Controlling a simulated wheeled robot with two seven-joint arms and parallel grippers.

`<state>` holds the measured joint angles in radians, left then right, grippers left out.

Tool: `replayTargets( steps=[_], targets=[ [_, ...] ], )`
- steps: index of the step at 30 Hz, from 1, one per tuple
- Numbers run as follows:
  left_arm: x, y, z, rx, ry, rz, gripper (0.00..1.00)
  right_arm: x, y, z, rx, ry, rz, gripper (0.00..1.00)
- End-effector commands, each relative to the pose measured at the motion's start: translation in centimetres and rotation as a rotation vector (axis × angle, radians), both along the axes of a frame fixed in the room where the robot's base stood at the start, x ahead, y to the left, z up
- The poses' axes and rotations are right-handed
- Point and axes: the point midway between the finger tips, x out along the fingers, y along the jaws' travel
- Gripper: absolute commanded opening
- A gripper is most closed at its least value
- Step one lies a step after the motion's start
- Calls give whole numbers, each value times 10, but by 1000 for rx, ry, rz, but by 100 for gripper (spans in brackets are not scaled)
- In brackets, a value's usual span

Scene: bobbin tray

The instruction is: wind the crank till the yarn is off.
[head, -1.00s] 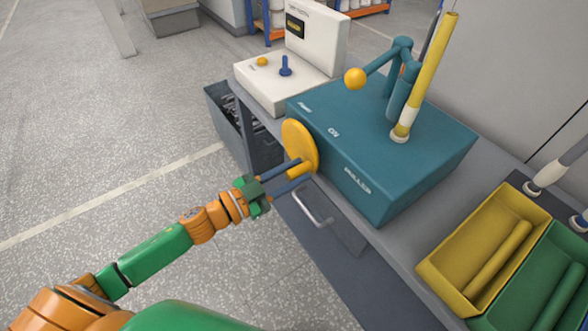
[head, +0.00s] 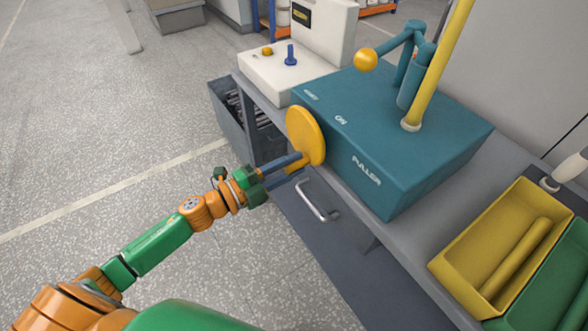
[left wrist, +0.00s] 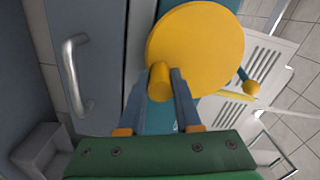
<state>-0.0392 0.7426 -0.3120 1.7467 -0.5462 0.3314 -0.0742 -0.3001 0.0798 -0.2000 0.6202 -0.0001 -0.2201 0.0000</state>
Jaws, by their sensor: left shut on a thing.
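The teal puller box (head: 385,140) stands on the grey bench. Its crank is a yellow disc (head: 306,132) on the near left side, with a stubby yellow handle. My left gripper (head: 298,164) is shut on that handle; the left wrist view shows the handle (left wrist: 159,82) between the two fingers, in front of the disc (left wrist: 200,45). A yellow bobbin tube (head: 437,72) stands tilted in the picture on the box, its top cut off. Its visible lower length is bare yellow down to a pale ring at the base. My right gripper is not in view.
A teal arm with a yellow ball (head: 366,60) rises from the box beside the tube. A white machine (head: 270,75) stands behind left. A yellow tray (head: 450,260) and a green tray (head: 550,285) lie at right. A drawer handle (head: 318,200) juts below the crank.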

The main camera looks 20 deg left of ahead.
Motion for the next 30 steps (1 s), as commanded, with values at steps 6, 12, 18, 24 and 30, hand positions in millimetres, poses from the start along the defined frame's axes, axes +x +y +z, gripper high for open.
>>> replayTargets(
  steps=[6,12,18,24,30],
  targets=[
    [6,8,-8,162,-124,1,0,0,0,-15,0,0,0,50],
    [11,15,-10,309,-238,0,0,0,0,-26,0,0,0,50],
    [17,22,-9,441,-342,0,0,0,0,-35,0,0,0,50],
    [21,27,-8,545,-421,0,0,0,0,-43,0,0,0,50],
    [23,30,-6,611,-474,0,0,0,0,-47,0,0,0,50]
  ],
)
